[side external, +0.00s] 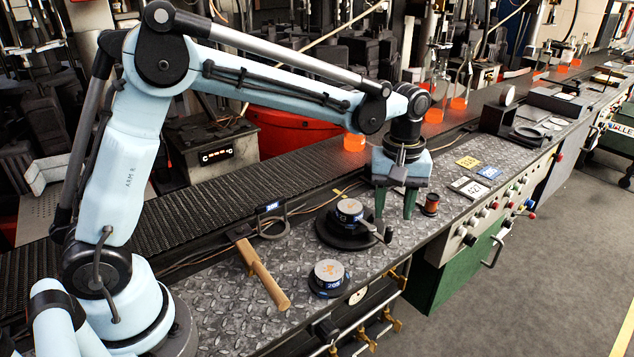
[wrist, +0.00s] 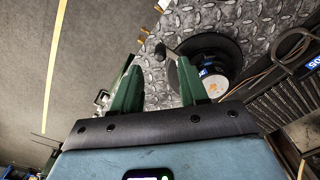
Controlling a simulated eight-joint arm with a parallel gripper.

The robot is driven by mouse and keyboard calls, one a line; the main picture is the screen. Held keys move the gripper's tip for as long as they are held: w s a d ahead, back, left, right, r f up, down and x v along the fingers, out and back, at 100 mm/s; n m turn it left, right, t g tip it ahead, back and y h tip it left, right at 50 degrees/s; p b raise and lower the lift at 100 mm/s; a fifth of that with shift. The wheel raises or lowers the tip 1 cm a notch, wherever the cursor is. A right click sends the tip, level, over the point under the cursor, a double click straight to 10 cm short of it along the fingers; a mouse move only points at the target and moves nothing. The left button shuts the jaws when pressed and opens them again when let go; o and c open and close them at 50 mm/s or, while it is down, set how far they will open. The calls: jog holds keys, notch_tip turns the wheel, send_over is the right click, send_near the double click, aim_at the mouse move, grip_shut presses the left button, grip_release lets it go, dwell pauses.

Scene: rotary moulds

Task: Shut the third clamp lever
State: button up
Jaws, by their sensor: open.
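My gripper (side external: 394,214) points down with its two green fingers apart and empty, above the front part of the metal deck. It also shows in the wrist view (wrist: 158,66). I cannot tell which lever is the third.
A copper spool (side external: 431,204) stands right of my gripper. A conveyor (side external: 220,190) with orange-filled flasks runs behind the deck.

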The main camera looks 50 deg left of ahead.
notch_tip(320, 180, up, 7)
dwell(0.3)
jog(key=shift+f, duration=0.15)
dwell(0.3)
jog(key=s+a+f+m+t, duration=0.1)
jog(key=s+a+m+t, duration=0.2)
jog(key=s, duration=0.5)
jog(key=s+a+f+m+t, duration=0.2)
jog(key=s+a+m+t, duration=0.2)
jog(key=s, duration=0.4)
jog(key=shift+a+m, duration=0.5)
jog(key=shift+m, duration=0.6)
